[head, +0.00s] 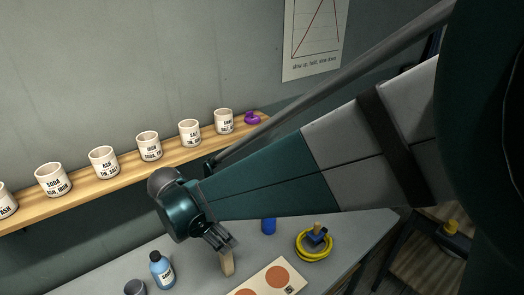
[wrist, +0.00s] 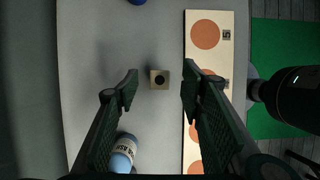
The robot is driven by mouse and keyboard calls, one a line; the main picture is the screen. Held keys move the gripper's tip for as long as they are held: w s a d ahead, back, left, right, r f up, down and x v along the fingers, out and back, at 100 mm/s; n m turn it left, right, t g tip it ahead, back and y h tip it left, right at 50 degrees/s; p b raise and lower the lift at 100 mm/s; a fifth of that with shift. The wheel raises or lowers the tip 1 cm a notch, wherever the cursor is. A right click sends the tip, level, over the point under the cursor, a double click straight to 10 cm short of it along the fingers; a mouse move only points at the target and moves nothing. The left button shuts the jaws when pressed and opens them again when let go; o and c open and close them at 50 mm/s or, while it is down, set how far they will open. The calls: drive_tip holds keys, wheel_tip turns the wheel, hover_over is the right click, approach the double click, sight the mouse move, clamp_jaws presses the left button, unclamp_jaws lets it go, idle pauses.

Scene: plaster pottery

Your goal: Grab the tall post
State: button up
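The tall post (head: 227,263) is pale wood and stands upright on the grey table, just below my gripper (head: 221,238). In the wrist view I look down on the square top of the post (wrist: 159,79), which has a dark round hole in it. My gripper (wrist: 158,90) is open, with one finger to the left and one to the right of the post. Gaps show between the post and both fingers. I cannot tell whether the fingertips reach below its top.
A board with orange circles (head: 261,283) lies right of the post. A blue bottle (head: 162,272) stands left. A blue cylinder (head: 268,226) and yellow rings (head: 314,256) are further right. A wooden shelf (head: 122,174) with several labelled jars runs along the wall.

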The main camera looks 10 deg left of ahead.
sight(232, 259)
wheel_tip(232, 259, down, 8)
idle(0.5)
drive_tip(key=shift+x, duration=1.25)
drive_tip(key=shift+w+f, duration=0.1)
drive_tip(key=shift+b+x, duration=0.5)
drive_tip(key=shift+x, duration=2)
drive_tip(key=c, duration=1.2)
